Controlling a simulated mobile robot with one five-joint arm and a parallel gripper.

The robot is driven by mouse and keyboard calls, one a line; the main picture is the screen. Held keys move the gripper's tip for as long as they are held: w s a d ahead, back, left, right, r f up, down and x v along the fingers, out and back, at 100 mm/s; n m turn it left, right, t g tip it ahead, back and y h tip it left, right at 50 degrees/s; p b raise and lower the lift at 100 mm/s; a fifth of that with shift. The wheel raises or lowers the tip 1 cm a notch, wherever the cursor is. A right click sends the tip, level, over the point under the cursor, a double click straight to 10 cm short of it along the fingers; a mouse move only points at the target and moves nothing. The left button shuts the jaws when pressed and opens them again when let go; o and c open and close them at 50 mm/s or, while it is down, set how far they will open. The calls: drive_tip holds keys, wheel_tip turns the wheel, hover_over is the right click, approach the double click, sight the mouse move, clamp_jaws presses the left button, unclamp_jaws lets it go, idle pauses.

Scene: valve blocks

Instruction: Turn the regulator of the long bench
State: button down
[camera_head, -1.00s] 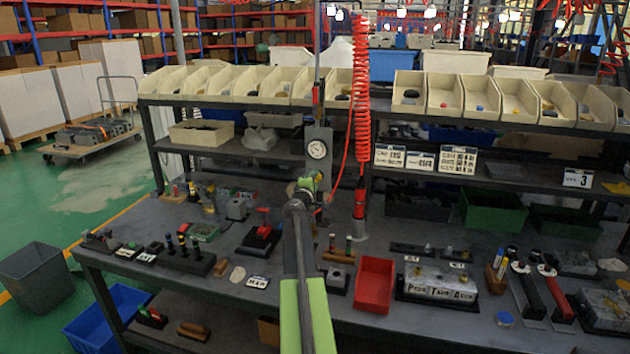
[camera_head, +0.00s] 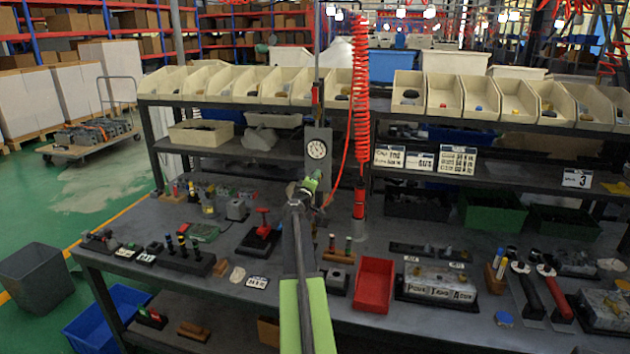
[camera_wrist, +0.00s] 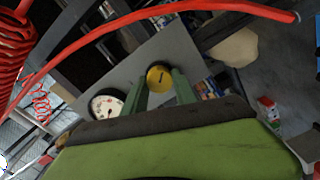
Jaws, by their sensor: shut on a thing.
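The regulator's yellow round knob (camera_wrist: 159,77), with a dark mark on its face, shows in the wrist view on a grey panel (camera_wrist: 185,62). My gripper (camera_wrist: 161,84) has its two green fingers on either side of the knob, shut on it. A round white gauge (camera_wrist: 106,103) sits beside the knob, partly behind a finger. In the head view my gripper (camera_head: 311,182) reaches up to the lower part of the grey panel (camera_head: 326,166), under the gauge (camera_head: 317,149). The knob is hidden there behind the gripper.
A red coiled hose (camera_head: 360,100) hangs just right of the panel, and a red hose (camera_wrist: 150,17) crosses the wrist view. The long bench (camera_head: 225,265) holds a red tray (camera_head: 374,286), valve blocks and tools. Beige bins (camera_head: 407,97) line the shelf above.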

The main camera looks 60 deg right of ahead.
drive_tip(key=c, duration=1)
unclamp_jaws()
drive_tip(key=shift+a, duration=0.15)
drive_tip(key=v, duration=1.7)
drive_tip(key=shift+a, duration=0.1)
